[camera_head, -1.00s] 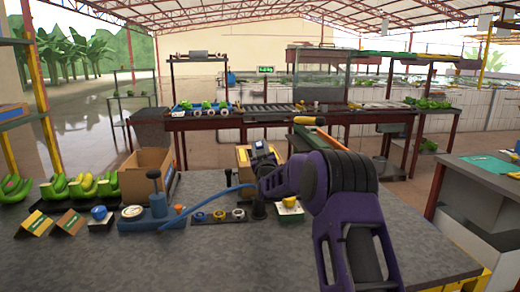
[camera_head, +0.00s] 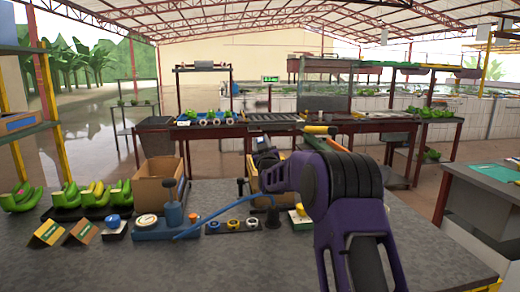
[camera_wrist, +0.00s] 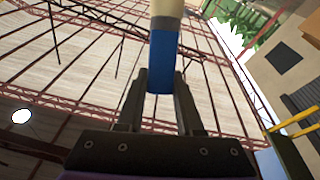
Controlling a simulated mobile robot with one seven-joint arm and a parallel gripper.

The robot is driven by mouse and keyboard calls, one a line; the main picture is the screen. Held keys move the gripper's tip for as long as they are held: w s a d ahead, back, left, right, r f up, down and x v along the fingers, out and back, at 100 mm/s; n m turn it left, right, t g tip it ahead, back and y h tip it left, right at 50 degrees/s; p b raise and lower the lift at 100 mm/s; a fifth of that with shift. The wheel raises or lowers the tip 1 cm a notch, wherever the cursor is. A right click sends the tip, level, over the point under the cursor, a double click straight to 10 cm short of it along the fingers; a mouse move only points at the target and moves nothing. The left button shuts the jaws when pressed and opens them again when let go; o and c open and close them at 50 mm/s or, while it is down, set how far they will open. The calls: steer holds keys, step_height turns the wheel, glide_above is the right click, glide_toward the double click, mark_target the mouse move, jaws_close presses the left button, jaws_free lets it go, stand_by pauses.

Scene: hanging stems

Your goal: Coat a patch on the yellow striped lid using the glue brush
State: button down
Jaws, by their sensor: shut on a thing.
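My gripper (camera_wrist: 160,92) is shut on a blue handle with a cream end, which I take to be the glue brush (camera_wrist: 163,58); it points away from the wrist and its far end is cut off by the frame. In the head view my gripper (camera_head: 264,150) is raised above the grey table, in front of a cardboard box, and the brush is too small to make out. A folded tan card with a yellow band (camera_head: 45,233) stands at the table's left; I cannot tell if it is the yellow striped lid. A similar card (camera_head: 81,232) stands beside it.
A blue glue-pot-like device (camera_head: 172,218) with a blue hose, a black strip with several coloured rings (camera_head: 233,228), and a cardboard box (camera_head: 158,188) stand on the table (camera_head: 130,268). Bananas (camera_head: 70,195) lie at left. The table front is clear.

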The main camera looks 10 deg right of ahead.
steer(key=shift+r, duration=1.45)
